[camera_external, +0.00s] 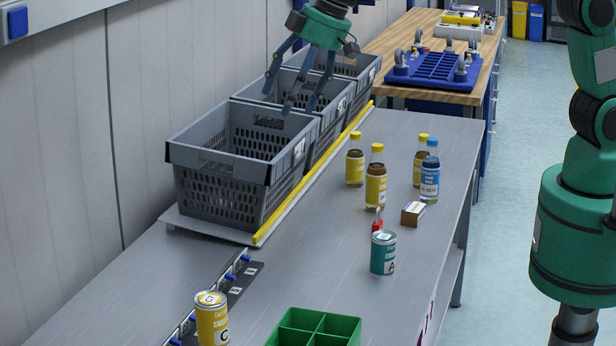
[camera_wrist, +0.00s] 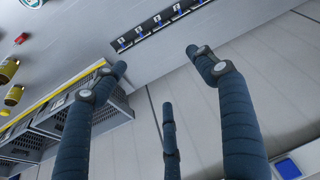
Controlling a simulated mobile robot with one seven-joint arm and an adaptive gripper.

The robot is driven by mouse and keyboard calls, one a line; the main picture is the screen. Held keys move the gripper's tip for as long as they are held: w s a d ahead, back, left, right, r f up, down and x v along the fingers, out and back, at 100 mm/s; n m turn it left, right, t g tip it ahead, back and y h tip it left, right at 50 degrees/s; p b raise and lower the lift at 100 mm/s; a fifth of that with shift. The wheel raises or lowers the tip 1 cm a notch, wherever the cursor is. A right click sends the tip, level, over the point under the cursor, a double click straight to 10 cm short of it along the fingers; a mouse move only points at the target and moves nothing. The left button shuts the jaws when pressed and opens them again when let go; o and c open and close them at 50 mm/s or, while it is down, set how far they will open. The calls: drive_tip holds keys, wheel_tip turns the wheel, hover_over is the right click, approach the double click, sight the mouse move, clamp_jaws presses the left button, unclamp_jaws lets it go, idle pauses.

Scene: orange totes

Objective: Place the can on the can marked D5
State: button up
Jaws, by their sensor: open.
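A teal can (camera_external: 383,254) with a black letter A on its side stands upright on the grey table, right of centre in the external view. A yellow can (camera_external: 212,320) with a black letter C stands upright at the near left. I cannot read a D5 mark on either can. My gripper (camera_external: 290,99) is open and empty above the grey crates, far from both cans. In the wrist view its three spread fingers (camera_wrist: 158,72) have nothing between them. The yellow can is not visible there.
Grey crates (camera_external: 218,165) line the wall behind a yellow-edged rail (camera_external: 310,178). Several bottles (camera_external: 375,185), a small box (camera_external: 413,213) and a red-handled item (camera_external: 377,222) stand behind the teal can. A green divided tray (camera_external: 315,325) and a blue-hooked rack (camera_external: 215,300) are at the front.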

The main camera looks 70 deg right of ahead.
drive_tip(key=s+d+r+m, duration=0.1)
drive_tip(key=s+d+r, duration=0.2)
drive_tip(key=s+d, duration=0.35)
drive_tip(key=s+d+r, duration=0.3)
drive_tip(key=d, duration=0.6)
drive_tip(key=s+d+r+m, duration=0.1)
drive_tip(key=s+d+r, duration=0.35)
drive_tip(key=d, duration=0.25)
drive_tip(key=s+d+f, duration=0.1)
drive_tip(key=s+d, duration=0.6)
drive_tip(key=s, duration=0.4)
drive_tip(key=s+d+f+m+t+h, duration=0.1)
drive_tip(key=s+d+f, duration=0.1)
drive_tip(key=s+d, duration=0.4)
drive_tip(key=s, duration=0.4)
drive_tip(key=shift+s+d+f, duration=0.25)
drive_tip(key=shift+s+d, duration=0.1)
drive_tip(key=shift+s, duration=0.05)
drive_tip(key=shift+f, duration=0.1)
wheel_tip(320, 180, down, 11)
drive_tip(key=b, duration=1.1)
drive_tip(key=shift+f+b, duration=0.2)
drive_tip(key=shift+b, duration=0.15)
